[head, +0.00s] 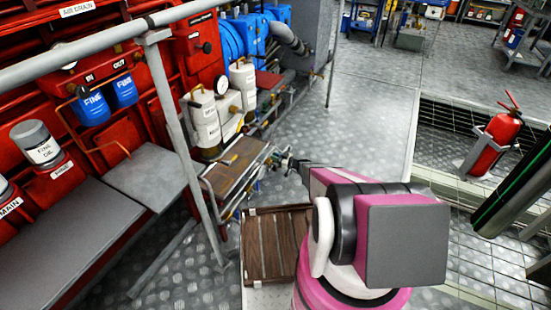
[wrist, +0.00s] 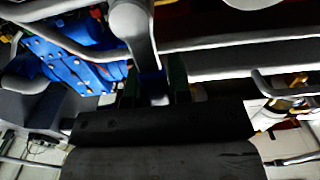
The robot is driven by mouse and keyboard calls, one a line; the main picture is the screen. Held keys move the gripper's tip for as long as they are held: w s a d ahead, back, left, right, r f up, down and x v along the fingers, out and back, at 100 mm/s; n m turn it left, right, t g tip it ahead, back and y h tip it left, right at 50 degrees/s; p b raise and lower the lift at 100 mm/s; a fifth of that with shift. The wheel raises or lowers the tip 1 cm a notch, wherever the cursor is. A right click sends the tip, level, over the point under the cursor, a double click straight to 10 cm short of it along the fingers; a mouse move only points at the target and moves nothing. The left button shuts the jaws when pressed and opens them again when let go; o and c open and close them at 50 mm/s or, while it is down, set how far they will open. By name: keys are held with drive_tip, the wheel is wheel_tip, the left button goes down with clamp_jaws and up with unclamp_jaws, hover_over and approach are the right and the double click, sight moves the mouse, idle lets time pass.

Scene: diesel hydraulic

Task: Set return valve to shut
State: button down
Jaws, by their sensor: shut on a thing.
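My gripper (wrist: 153,90) is at the bottom centre of the wrist view, with a dark body and two dark green fingers. The fingers are shut on a small blue part, seemingly the return valve's handle (wrist: 151,76), just below a grey pipe or arm. Most of the handle is hidden between the fingers, so its angle cannot be told. In the head view my gripper (head: 287,163) is small, beside the low pipework at the right end of the wooden-topped bench. The valve cannot be made out there.
Grey pipes (wrist: 235,42) run close above my gripper, and blue machinery (wrist: 68,62) is at left. In the head view, the bench (head: 237,163), a grey railing post (head: 170,110) and a wooden pallet (head: 270,245) stand near my arm. Open floor (head: 375,120) lies behind.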

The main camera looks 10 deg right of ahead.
drive_tip(key=c, duration=1)
unclamp_jaws()
drive_tip(key=shift+c, duration=0.2)
drive_tip(key=shift+s+d, duration=0.1)
drive_tip(key=shift+d, duration=0.05)
drive_tip(key=v, duration=1)
drive_tip(key=shift+s+d, duration=0.2)
drive_tip(key=shift+d, duration=0.05)
